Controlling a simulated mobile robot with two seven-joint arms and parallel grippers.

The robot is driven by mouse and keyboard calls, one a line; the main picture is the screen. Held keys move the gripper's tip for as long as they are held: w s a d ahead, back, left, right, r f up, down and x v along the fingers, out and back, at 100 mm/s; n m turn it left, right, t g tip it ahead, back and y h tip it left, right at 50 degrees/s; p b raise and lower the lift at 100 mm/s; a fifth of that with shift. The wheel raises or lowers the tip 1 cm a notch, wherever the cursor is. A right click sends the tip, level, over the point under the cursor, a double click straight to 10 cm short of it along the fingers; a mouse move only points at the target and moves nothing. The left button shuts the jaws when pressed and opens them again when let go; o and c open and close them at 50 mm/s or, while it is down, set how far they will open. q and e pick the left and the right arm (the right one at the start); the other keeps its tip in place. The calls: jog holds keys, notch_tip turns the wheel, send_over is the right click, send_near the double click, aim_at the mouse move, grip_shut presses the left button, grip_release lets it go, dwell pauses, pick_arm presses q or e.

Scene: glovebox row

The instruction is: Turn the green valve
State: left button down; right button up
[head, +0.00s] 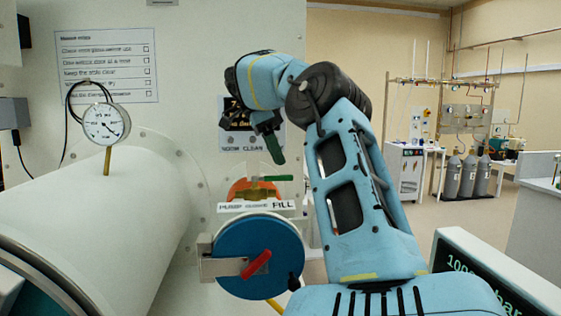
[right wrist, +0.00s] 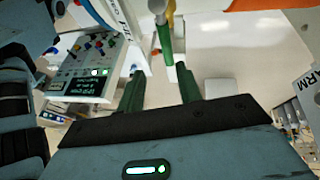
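The green valve handle (head: 271,178) lies roughly level on a brass valve body (head: 252,191), in front of an orange patch on the white wall and above a label reading FILL. My right gripper (head: 273,150) hangs just above the handle, with its green fingers pointing down. In the right wrist view its two fingers (right wrist: 160,72) are apart with a gap between them. The green handle (right wrist: 165,42) shows just beyond the fingertips, roughly in line with the gap; I see no contact. My left gripper is not in view.
A blue round door (head: 258,252) with a red handle sits below the valve. A white cylinder (head: 130,215) with a pressure gauge (head: 106,124) is at the left. A display panel (head: 490,270) is at the lower right. Open floor lies behind my right arm.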

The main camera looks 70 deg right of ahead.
jog(key=s+a, duration=0.2)
jog(key=a, duration=0.5)
jog(key=s+a+r, duration=0.1)
jog(key=s+a, duration=0.2)
jog(key=a, duration=0.4)
jog(key=shift+s+r, duration=0.2)
jog(key=shift+s, duration=0.15)
dwell(0.3)
